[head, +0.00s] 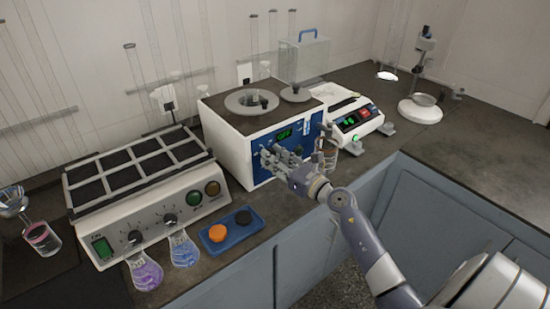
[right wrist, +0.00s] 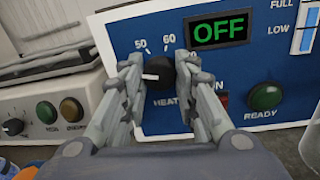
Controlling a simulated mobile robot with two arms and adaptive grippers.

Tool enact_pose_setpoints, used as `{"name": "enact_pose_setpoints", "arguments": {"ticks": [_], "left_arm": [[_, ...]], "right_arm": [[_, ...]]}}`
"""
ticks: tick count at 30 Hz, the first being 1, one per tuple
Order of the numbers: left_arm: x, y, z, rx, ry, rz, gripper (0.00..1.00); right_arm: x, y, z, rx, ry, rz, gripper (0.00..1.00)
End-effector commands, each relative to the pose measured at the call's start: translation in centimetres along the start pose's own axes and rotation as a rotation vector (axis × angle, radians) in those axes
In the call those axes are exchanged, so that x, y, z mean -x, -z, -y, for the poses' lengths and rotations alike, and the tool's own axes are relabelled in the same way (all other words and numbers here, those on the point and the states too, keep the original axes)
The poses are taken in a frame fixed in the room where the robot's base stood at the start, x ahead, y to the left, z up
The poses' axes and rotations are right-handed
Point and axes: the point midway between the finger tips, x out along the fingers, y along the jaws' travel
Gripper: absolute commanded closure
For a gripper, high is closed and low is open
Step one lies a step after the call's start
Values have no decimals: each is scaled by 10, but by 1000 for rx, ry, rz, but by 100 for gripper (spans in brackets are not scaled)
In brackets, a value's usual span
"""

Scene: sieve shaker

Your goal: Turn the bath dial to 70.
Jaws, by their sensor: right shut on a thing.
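The bath (head: 226,143) is a white box with a blue front panel and an opening in its top. Its black dial (right wrist: 164,74) shows in the right wrist view, below the printed numbers 50 and 60; another marking at their right is partly covered. The dial's white pointer faces left. My right gripper (right wrist: 160,70) is shut on the dial, one finger at each side. In the head view my right gripper (head: 272,158) is at the panel and hides the dial. The green display (right wrist: 219,29) reads OFF. My left gripper is not in view.
A green READY lamp (right wrist: 265,97) is right of the dial. Left of the bath stands a white block unit (head: 150,225) with knobs and lamps. A blue tray (head: 234,240) and flasks with purple (head: 146,275) and blue (head: 184,254) liquid stand before it. A balance (head: 357,118) is at the right.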

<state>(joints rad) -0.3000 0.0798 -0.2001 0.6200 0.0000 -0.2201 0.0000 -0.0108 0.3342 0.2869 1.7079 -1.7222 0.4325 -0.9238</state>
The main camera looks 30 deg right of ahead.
Motion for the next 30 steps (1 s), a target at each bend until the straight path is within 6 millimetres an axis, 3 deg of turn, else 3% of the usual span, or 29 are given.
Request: {"name": "enact_pose_setpoints", "arguments": {"ticks": [11, 30], "left_arm": [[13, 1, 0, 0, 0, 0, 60], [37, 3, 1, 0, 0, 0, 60]], "right_arm": [[0, -1, 0, -216, -1, 14, 96], [0, 0, 0, -821, -4, 61, 96]]}}
